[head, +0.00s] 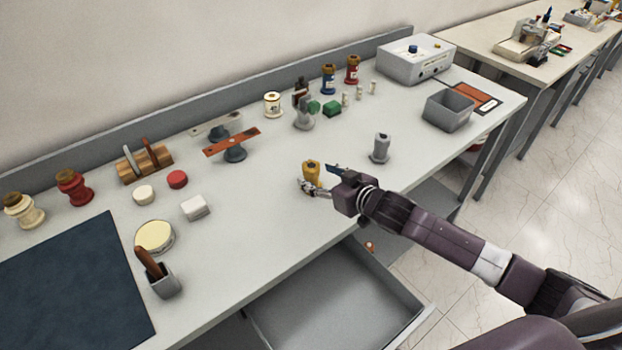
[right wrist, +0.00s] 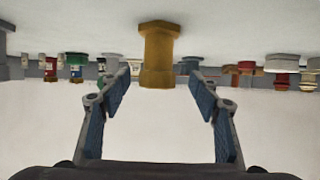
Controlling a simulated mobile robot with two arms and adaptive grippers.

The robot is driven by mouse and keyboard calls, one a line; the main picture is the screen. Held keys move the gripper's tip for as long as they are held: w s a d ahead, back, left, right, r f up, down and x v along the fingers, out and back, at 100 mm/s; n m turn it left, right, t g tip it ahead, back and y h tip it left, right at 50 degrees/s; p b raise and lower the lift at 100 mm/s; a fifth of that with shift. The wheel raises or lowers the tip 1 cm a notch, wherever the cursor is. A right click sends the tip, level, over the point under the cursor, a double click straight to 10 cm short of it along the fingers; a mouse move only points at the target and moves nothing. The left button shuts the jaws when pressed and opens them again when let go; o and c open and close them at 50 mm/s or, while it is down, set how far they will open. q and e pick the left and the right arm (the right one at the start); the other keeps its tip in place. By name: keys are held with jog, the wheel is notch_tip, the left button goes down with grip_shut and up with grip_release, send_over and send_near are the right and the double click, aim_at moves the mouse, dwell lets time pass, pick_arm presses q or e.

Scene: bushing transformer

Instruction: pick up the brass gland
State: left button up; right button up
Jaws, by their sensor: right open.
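The brass gland (head: 311,172) is a yellow-gold fitting standing on the workbench near its front edge. In the right wrist view, which looks upside down, the brass gland (right wrist: 158,52) sits in the middle, ahead of and between the fingertips. My right gripper (head: 322,182) is right beside it in the head view, with the arm coming in from the right. In the right wrist view the two blue-padded fingers (right wrist: 161,100) are spread wide with nothing held between them. I cannot tell whether a finger touches the gland. My left gripper is out of view.
A grey fitting (head: 380,148) stands right of the gland. A white box (head: 195,208) and a round tin (head: 154,237) lie to the left. A drawer (head: 338,302) hangs open below the bench front. A grey bin (head: 448,110) stands at the right end.

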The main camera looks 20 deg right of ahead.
jog(key=p+x, duration=0.1)
jog(key=x, duration=0.2)
jog(key=shift+w+d+r, duration=0.1)
jog(key=shift+w+d, duration=0.05)
jog(key=shift+w, duration=0.05)
jog(key=shift+w+f, duration=0.25)
jog(key=shift+w, duration=0.1)
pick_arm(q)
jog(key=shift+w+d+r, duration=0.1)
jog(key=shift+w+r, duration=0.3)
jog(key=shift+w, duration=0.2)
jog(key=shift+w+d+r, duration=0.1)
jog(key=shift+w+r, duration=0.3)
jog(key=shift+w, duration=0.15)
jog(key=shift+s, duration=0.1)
pick_arm(e)
jog(key=shift+c, duration=0.3)
jog(key=c, duration=0.8)
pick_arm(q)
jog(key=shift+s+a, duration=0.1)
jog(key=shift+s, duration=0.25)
pick_arm(e)
jog(key=shift+r, duration=0.1)
grip_shut()
